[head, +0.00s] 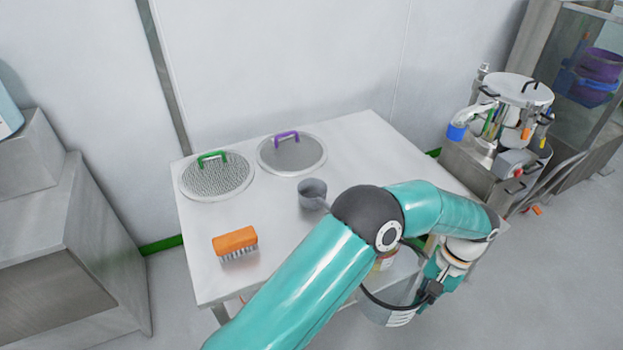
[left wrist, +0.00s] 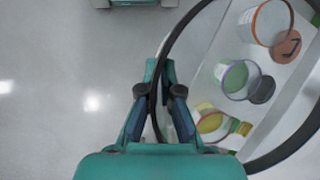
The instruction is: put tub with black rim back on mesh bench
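The tub with the black rim (head: 385,315) hangs beside the right front edge of the mesh bench (head: 345,140), below its top and partly behind my left arm. It looks pale and see-through. My left gripper (head: 424,298) is at the tub's right side. In the left wrist view the fingers of my left gripper (left wrist: 163,98) are closed around the black rim (left wrist: 172,45), one finger on each side. The tub's wide opening fills the right of that view. My right gripper is not in view.
The bench top holds a green-handled sieve (head: 217,180), a purple-handled sieve (head: 292,155), an orange brush (head: 235,241) and a grey scoop (head: 312,192). Its back right is clear. A steel machine (head: 515,120) stands right.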

